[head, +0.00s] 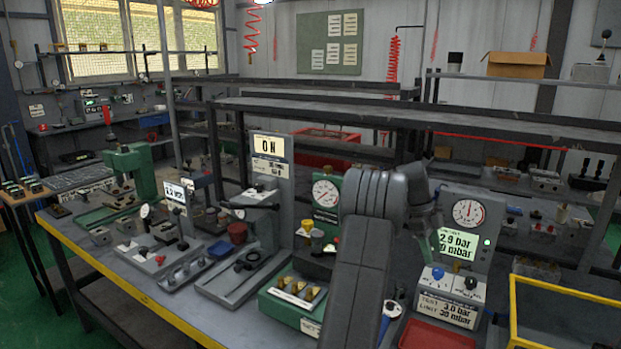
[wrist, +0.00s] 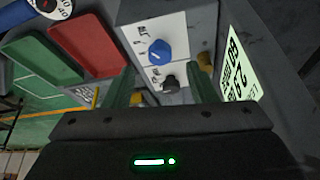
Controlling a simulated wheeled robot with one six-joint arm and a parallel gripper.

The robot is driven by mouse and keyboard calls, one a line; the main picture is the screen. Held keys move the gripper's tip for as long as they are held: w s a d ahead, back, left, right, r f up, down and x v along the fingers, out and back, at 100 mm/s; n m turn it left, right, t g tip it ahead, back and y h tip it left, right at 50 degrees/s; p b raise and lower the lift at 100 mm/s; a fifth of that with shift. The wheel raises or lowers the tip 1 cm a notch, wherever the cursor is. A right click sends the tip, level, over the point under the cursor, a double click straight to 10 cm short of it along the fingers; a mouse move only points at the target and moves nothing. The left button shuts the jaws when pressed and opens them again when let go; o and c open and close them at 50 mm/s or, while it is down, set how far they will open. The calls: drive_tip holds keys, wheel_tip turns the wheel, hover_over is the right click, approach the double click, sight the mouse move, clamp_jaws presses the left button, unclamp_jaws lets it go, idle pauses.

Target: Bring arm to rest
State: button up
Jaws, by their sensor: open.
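My gripper (wrist: 163,74) is open in the wrist view, with its two green fingers apart and no object held between them. It points at the tester's white control panel (wrist: 140,32), which carries a blue knob (wrist: 159,51) and a black knob (wrist: 171,84). The black knob shows between the fingers; the exact gap to it is hard to tell. In the head view my dark grey arm rises over the bench and bends right towards the tester (head: 448,304).
The tester's gauge (head: 468,213) and lit display (head: 457,245) stand behind the knobs. A red tray (head: 437,335) lies in front, and a yellow-rimmed bin (head: 565,290) is at right. A green block holder (head: 291,305) and fixtures crowd the bench left of my arm.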

sight(437, 270)
drive_tip(key=x, duration=0.5)
drive_tip(key=shift+r, duration=0.15)
